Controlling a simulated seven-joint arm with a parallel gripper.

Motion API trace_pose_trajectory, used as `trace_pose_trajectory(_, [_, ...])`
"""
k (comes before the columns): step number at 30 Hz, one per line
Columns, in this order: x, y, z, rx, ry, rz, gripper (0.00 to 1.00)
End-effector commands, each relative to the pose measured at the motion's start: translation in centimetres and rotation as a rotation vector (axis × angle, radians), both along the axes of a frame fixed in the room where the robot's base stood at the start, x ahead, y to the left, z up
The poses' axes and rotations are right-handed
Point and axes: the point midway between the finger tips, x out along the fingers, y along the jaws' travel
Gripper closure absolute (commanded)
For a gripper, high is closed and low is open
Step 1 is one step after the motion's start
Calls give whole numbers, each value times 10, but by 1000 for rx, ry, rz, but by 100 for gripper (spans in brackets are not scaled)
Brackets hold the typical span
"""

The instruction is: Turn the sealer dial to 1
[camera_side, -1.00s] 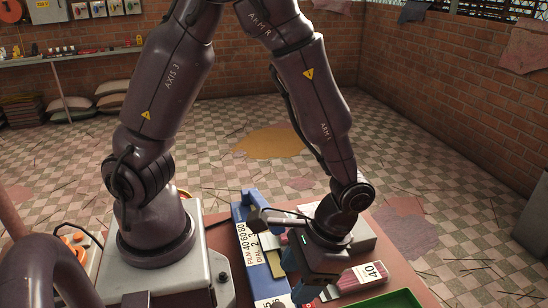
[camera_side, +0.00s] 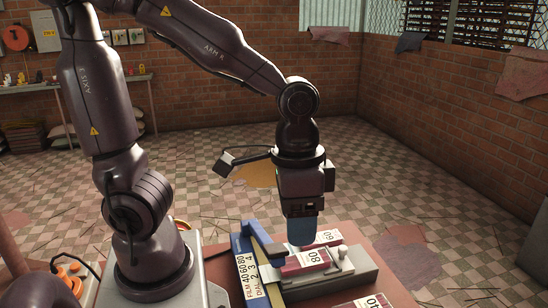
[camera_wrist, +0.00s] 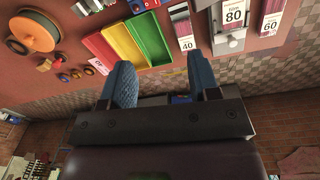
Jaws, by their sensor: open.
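The sealer has a long blue arm (camera_side: 246,262) and a grey body (camera_side: 340,277) on the brown table. A white chart (camera_side: 247,279) on it reads FILM 40 60 80 and DIAL 2 3 4. A small pale round knob (camera_side: 343,253) sits at the body's right; I cannot read its setting or be sure it is the dial. My gripper (camera_side: 301,240) points down above the sealer area, partly covering the packets behind. In the wrist view my gripper (camera_wrist: 162,85) is open, its two blue fingers apart with nothing between them. The grey body (camera_wrist: 229,43) lies right of them there.
Packets labelled 80 (camera_side: 311,258), 60 (camera_side: 328,237) and 40 (camera_side: 372,301) lie around the sealer. In the wrist view, red, yellow and green trays (camera_wrist: 127,40) sit beyond the fingers. An orange roll (camera_wrist: 36,32) and small parts lie at the left.

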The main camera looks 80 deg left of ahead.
Motion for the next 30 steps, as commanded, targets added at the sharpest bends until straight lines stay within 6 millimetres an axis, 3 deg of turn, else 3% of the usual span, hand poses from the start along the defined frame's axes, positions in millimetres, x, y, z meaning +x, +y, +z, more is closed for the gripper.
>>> trace_pose_trajectory(15, [-17, 39, 57, 6, -322, 89, 44])
trace_pose_trajectory(21, [-21, 48, 70, 10, -392, 130, 44])
trace_pose_trajectory(30, [-21, 52, 73, 12, -408, 150, 44])
